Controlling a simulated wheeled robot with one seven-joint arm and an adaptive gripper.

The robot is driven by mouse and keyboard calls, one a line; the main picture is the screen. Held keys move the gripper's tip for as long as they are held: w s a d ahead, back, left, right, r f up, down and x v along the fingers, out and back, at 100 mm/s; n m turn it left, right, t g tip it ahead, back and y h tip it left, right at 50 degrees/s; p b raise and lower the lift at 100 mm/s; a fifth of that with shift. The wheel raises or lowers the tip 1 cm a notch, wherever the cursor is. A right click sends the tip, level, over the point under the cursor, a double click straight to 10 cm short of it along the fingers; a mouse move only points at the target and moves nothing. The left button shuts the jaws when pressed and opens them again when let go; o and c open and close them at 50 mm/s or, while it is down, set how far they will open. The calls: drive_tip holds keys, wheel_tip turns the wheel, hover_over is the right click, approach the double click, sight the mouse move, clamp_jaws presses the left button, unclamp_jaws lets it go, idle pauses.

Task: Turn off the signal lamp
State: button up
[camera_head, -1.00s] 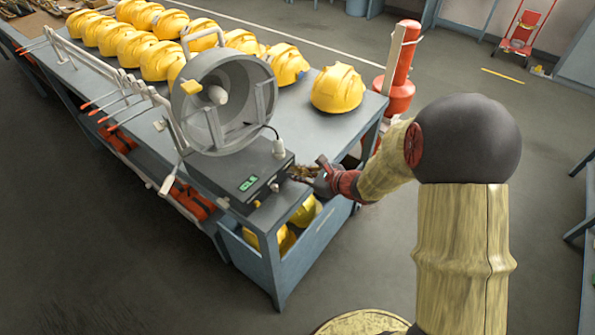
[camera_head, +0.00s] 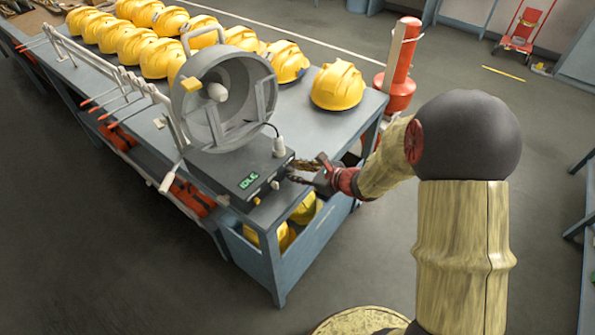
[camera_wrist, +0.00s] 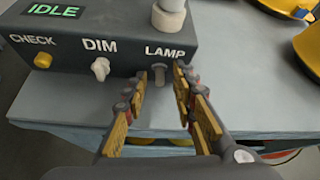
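The signal lamp (camera_head: 262,92), a big round grey lamp, stands on a dark control box (camera_head: 232,181) at the table's near end. In the wrist view the box front (camera_wrist: 75,82) carries a yellow CHECK button (camera_wrist: 42,60), a white DIM knob (camera_wrist: 100,68) and a small grey LAMP switch (camera_wrist: 159,72). The green display (camera_wrist: 53,11) reads IDLE. My gripper (camera_wrist: 161,80) is open, its fingertips on either side of the LAMP switch. Contact cannot be told. In the head view my gripper (camera_head: 305,172) is at the box's right side. No clear glow shows in the lamp.
A grey plug and cable (camera_head: 279,146) rise from the box beside the switch. Several yellow helmets (camera_head: 338,87) stand on the table (camera_head: 330,128), more on the shelf below. A white rail with hooks (camera_head: 100,70) lines the left edge. A red cylinder (camera_head: 400,70) stands behind.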

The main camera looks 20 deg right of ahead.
sight(297, 188)
drive_tip(key=v, duration=1.2)
drive_tip(key=shift+d+f, duration=0.1)
drive_tip(key=shift+f, duration=0.05)
drive_tip(key=shift+c, duration=0.8)
drive_tip(key=d+f, duration=0.1)
drive_tip(key=f, duration=0.1)
drive_tip(key=d+f+m, duration=0.1)
drive_tip(key=f, duration=0.1)
drive_tip(key=d+f+m+y, duration=0.1)
drive_tip(key=f, duration=0.1)
drive_tip(key=shift+w+f+g, duration=0.2)
drive_tip(key=shift+w+g, duration=0.05)
drive_tip(key=shift+g, duration=0.05)
clamp_jaws()
drive_tip(key=w+a+m+y, duration=0.1)
drive_tip(key=w+a+m, duration=0.1)
drive_tip(key=a, duration=0.1)
drive_tip(key=w+a+m+y+b, duration=0.1)
drive_tip(key=a+m+y, duration=0.1)
drive_tip(key=a+m, duration=0.1)
drive_tip(key=w+a+m+g+y+b, duration=0.1)
drive_tip(key=w+a+m, duration=0.1)
drive_tip(key=a+m, duration=0.1)
drive_tip(key=shift+w+a+f, duration=0.3)
drive_tip(key=shift+w+f, duration=0.1)
